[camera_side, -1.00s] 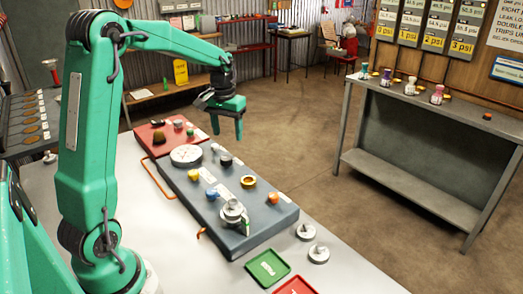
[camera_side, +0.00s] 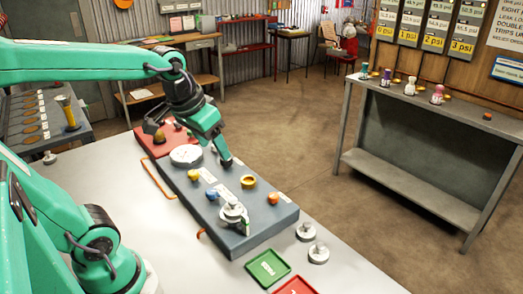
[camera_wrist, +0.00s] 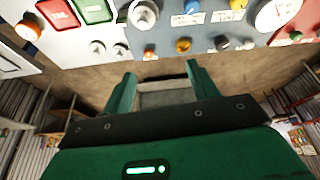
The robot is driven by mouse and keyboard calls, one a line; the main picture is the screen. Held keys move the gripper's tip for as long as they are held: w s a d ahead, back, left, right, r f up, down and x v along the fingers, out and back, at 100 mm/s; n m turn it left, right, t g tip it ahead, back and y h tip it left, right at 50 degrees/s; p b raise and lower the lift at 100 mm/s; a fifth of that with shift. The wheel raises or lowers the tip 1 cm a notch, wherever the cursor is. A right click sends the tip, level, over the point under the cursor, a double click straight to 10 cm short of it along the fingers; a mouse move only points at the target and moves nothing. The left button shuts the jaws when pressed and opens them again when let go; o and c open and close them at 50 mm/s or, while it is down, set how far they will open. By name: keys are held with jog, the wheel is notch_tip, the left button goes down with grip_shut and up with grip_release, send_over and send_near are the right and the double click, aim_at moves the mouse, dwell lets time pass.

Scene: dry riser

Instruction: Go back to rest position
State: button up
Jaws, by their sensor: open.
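My gripper (camera_side: 225,160) is green and hangs over the far edge of the blue-grey panel board (camera_side: 237,240) in the side view. In the wrist view my gripper (camera_wrist: 160,78) shows two green fingers spread apart with nothing between them. The panel carries a round white gauge (camera_side: 186,155), a blue knob (camera_side: 211,194), a yellow ring-shaped knob (camera_side: 248,182), an orange knob (camera_side: 273,198) and a grey valve-like fitting (camera_side: 233,212). From the side, my gripper hides part of the panel's far side.
A green tray (camera_side: 267,267) and a red tray (camera_side: 297,286) lie at the table's front, near grey round pieces (camera_side: 318,253). A grey bench (camera_side: 430,103) with small bottles stands at right. The floor (camera_side: 300,120) between is clear.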

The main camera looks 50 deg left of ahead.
jog(key=s+d+f+m+t, duration=0.1)
jog(key=s+d, duration=0.2)
jog(key=s, duration=0.2)
jog(key=shift+s+f+h, duration=0.15)
jog(key=shift+s+h, duration=0.15)
jog(key=shift+s, duration=0.05)
dwell(1.2)
jog(key=w+a+r+n+g, duration=0.1)
jog(key=w+a+n+g, duration=0.1)
jog(key=w+a+n, duration=0.45)
jog(key=w+a+f+n+g, duration=0.1)
jog(key=w+a+f+n, duration=0.1)
jog(key=w+a+f, duration=0.1)
jog(key=w+a+f+n+g, duration=0.1)
jog(key=w+a+f+n, duration=0.1)
jog(key=w+a+f, duration=0.2)
jog(key=w+a+f+n+g, duration=0.1)
jog(key=w+a+f+n, duration=0.1)
jog(key=w+a+f, duration=0.2)
jog(key=shift+w+a, duration=0.5)
jog(key=shift+a, duration=0.35)
jog(key=shift+w+a, duration=0.5)
jog(key=shift+a, duration=0.3)
jog(key=shift+w+a, duration=0.5)
jog(key=shift+a, duration=0.35)
jog(key=shift+w+a+f+n, duration=0.1)
jog(key=shift+a+f+n, duration=0.1)
jog(key=shift+a+n, duration=0.05)
